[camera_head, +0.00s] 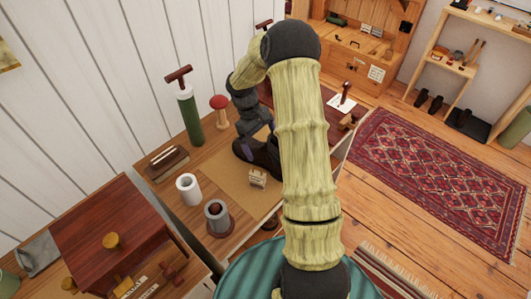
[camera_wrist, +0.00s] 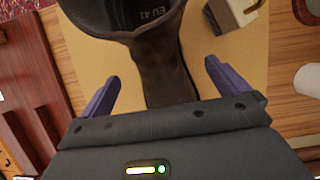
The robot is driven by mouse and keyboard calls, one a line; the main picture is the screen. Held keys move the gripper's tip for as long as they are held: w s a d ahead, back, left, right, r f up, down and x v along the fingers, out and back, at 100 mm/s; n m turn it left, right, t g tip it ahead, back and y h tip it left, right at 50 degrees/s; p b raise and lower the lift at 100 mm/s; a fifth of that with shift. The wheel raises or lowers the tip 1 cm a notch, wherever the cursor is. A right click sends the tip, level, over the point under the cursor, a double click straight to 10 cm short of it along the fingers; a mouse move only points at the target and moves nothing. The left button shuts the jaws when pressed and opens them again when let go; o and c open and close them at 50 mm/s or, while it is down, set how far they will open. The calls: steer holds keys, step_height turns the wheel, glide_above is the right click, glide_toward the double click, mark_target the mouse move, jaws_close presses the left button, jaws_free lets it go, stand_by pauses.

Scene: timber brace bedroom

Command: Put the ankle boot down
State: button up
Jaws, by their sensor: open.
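The ankle boot (camera_head: 265,156) is dark brown and rests on a tan mat (camera_head: 225,172) on the wooden table. In the wrist view the boot (camera_wrist: 165,65) shows close up, with "EU 41" on its dark upper part and a narrower part running down between my fingers. My gripper (camera_wrist: 162,75) is open, with one purple-blue finger on each side of the boot and a visible gap at both. In the head view my arm hides part of the boot, and my gripper (camera_head: 245,142) is just beside it.
A small pale block (camera_head: 258,179) sits on the mat near the boot. A white cup (camera_head: 189,189), a grey cup (camera_head: 218,217), a green-bodied tool (camera_head: 190,115) and a red-topped mushroom shape (camera_head: 220,110) stand around the mat. A red-brown cabinet (camera_head: 105,230) is at left.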

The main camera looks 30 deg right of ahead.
mark_target(263, 141)
steer(key=x, duration=0.3)
steer(key=shift+w+a+f, duration=0.2)
steer(key=shift+a+f, duration=0.1)
steer(key=shift+f, duration=0.15)
steer(key=shift+s+d+f, duration=0.15)
steer(key=shift+s+f, duration=0.1)
steer(key=shift+f, duration=0.2)
steer(key=shift+c, duration=0.2)
steer(key=shift+w, duration=0.1)
steer(key=c, duration=1.5)
steer(key=shift+r, duration=0.1)
steer(key=shift+c, duration=0.2)
step_height(263, 141, up, 10)
steer(key=shift+f, duration=0.1)
